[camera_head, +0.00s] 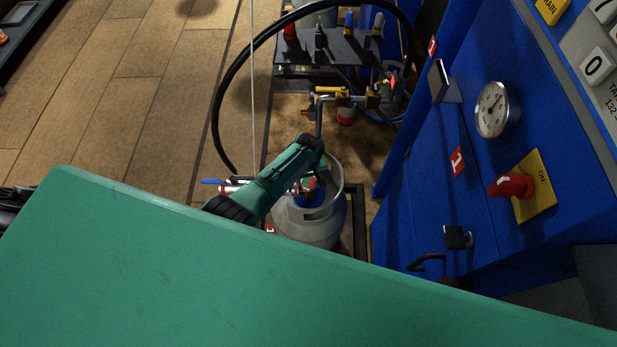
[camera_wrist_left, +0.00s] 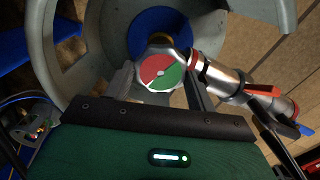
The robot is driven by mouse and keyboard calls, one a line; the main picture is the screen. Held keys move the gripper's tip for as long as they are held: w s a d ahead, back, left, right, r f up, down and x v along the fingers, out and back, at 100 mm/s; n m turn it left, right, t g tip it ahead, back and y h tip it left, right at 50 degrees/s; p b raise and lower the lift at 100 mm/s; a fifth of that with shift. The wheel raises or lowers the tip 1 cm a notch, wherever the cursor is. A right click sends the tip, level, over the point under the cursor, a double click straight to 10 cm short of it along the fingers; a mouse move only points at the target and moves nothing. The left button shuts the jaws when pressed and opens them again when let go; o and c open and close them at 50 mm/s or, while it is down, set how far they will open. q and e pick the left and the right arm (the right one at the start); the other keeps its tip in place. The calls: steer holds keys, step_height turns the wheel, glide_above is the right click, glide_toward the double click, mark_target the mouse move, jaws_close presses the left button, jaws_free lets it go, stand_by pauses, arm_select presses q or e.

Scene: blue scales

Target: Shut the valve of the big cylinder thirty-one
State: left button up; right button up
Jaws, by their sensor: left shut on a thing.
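The big grey cylinder (camera_head: 312,230) stands on the floor in the middle of the head view, left of the blue cabinet; I cannot read a number on it. Its valve knob (camera_wrist_left: 160,72), a round disc half red and half green, sits inside the grey collar (camera_wrist_left: 85,65) above a blue part (camera_wrist_left: 160,30). My left gripper (camera_wrist_left: 161,84) has a finger on each side of the knob and is shut on it. In the head view my left gripper (camera_head: 312,176) reaches down over the collar and hides part of the valve. My right gripper is not in view.
A silver fitting with red bands (camera_wrist_left: 240,85) runs from the valve, close beside one finger. The blue cabinet (camera_head: 420,190) with gauge (camera_head: 497,110) and red handle (camera_head: 511,186) stands right. A shelf (camera_head: 335,47) and black hose (camera_head: 222,100) lie beyond; floor at left is clear.

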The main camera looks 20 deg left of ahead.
arm_select(q)
steer(key=m, duration=0.4)
steer(key=shift+d+m+p, duration=0.1)
steer(key=shift+m+p, duration=0.2)
steer(key=shift+p, duration=0.1)
steer(key=m, duration=0.3)
steer(key=shift+m, duration=0.4)
steer(key=m, duration=0.4)
steer(key=shift+d+p, duration=0.15)
steer(key=shift+p, duration=0.15)
steer(key=m, duration=0.8)
steer(key=shift+d+m, duration=0.1)
steer(key=shift+m, duration=0.2)
steer(key=m, duration=0.3)
steer(key=shift+s+m+b, duration=0.15)
steer(key=shift+m+b, duration=0.15)
steer(key=m, duration=0.3)
steer(key=shift+m+b, duration=0.3)
steer(key=shift+b, duration=0.05)
steer(key=shift+s+m+b, duration=0.15)
steer(key=shift+m+b, duration=0.25)
steer(key=shift+m, duration=1.4)
